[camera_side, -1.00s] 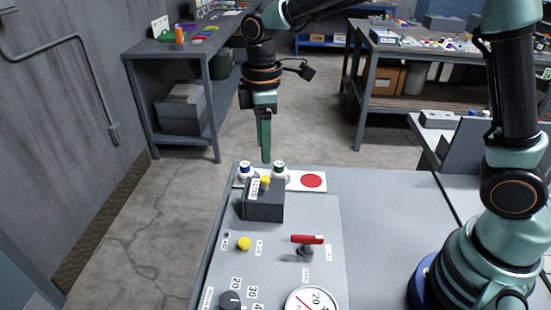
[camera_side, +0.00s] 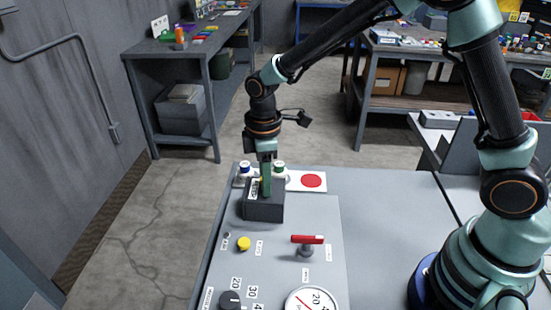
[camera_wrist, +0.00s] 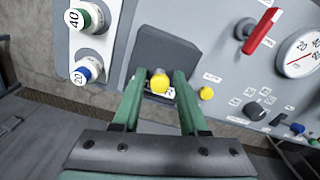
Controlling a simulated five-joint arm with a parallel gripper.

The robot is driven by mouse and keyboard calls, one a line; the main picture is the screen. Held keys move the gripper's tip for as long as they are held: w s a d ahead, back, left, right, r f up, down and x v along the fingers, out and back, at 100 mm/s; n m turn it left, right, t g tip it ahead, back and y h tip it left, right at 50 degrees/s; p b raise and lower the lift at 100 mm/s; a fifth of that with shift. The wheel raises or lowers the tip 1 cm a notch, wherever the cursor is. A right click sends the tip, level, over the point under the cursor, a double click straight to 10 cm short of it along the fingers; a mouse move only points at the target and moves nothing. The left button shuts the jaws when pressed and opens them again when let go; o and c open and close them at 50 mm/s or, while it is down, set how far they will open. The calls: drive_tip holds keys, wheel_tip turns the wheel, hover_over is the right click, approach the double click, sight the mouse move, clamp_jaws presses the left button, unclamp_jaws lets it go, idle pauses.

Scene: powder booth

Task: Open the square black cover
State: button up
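The square black cover (camera_side: 264,211) is a dark box-like block on the grey panel, and it looks closed. It also shows in the wrist view (camera_wrist: 168,50), with a yellow knob (camera_wrist: 159,83) and a white label (camera_wrist: 166,93) at its near edge. My gripper (camera_side: 266,194) points straight down over the cover. In the wrist view its green fingers (camera_wrist: 160,76) are open, one on each side of the yellow knob, with a small gap beside it. I cannot tell whether either finger touches the knob. The fingers partly hide the knob in the side view.
Two round knobs, one blue (camera_side: 244,170) and one green (camera_side: 280,168), stand behind the cover. A red-handled lever (camera_side: 307,240), a yellow button (camera_side: 243,244), a dark dial (camera_side: 230,300) and a gauge (camera_side: 312,300) lie nearer. The table's right part is clear.

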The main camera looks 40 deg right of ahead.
clamp_jaws()
idle(1.2)
